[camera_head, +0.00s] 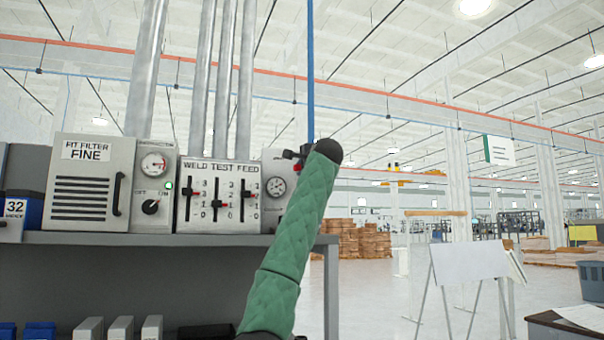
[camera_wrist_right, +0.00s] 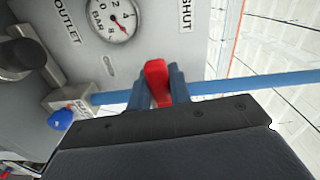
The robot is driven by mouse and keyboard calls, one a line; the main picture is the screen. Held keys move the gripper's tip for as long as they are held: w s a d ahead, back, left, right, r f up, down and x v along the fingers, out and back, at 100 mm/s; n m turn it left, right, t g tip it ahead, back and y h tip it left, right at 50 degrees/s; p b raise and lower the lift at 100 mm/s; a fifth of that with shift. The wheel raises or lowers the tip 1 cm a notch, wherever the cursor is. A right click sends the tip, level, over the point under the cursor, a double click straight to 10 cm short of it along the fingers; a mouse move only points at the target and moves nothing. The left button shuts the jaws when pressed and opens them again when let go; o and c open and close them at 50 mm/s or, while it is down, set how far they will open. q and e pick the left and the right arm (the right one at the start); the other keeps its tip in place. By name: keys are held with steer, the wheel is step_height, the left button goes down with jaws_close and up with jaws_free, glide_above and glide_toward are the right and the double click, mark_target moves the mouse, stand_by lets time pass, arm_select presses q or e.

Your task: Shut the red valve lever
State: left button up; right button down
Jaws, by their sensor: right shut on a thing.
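The red valve lever (camera_wrist_right: 156,82) shows in the right wrist view, between the two blue fingers of my right gripper (camera_wrist_right: 159,88). The fingers are shut on it, one on each side. The lever's visible part stands across the blue pipe (camera_wrist_right: 240,84), near the printed SHUT label (camera_wrist_right: 185,16). In the head view my right gripper (camera_head: 301,154) is at the right end of the panel, mostly hidden behind my green-sleeved arm. A bit of red shows there, too small to make out. My left gripper is in neither view.
A pressure gauge (camera_wrist_right: 111,20) and a small blue knob (camera_wrist_right: 60,119) are close to the lever. The shelf (camera_head: 150,240) carries the filter box (camera_head: 90,180) and the weld test feed box (camera_head: 218,190). Open floor and a white board (camera_head: 468,258) lie to the right.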

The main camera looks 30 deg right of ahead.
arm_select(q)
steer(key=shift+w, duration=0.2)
arm_select(e)
steer(key=shift+r+m, duration=0.25)
steer(key=shift+m, duration=0.25)
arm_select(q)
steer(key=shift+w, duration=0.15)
arm_select(e)
steer(key=c, duration=1.3)
jaws_free()
steer(key=shift+s+d, duration=0.1)
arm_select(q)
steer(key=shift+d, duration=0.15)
arm_select(e)
steer(key=shift+s, duration=0.2)
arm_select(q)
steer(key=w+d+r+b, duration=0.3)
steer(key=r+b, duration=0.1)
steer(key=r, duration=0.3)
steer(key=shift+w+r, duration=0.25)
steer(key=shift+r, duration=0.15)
arm_select(e)
steer(key=shift+v, duration=3.7)
